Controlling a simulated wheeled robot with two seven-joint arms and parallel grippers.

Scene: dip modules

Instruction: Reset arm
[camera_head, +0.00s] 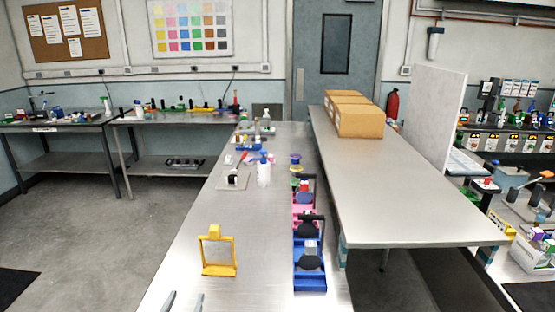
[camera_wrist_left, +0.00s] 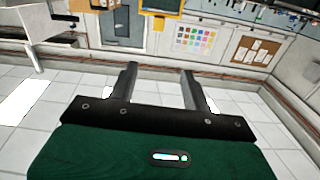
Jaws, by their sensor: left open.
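My left gripper (camera_head: 184,303) shows only as two grey fingertips at the bottom edge of the head view, near the left front edge of the steel table (camera_head: 180,262). In the left wrist view my left gripper (camera_wrist_left: 160,72) has its two dark fingers spread apart with nothing between them. The wrist camera looks out over floor and walls, with the room tilted. My right gripper is in neither view.
A yellow frame (camera_head: 218,252) stands ahead on the table. Blue trays (camera_head: 310,280) with dark round parts line its right side. Bottles and small parts sit farther back. Cardboard boxes (camera_head: 360,122) stand on the adjoining table (camera_head: 420,205). The table's left front is clear.

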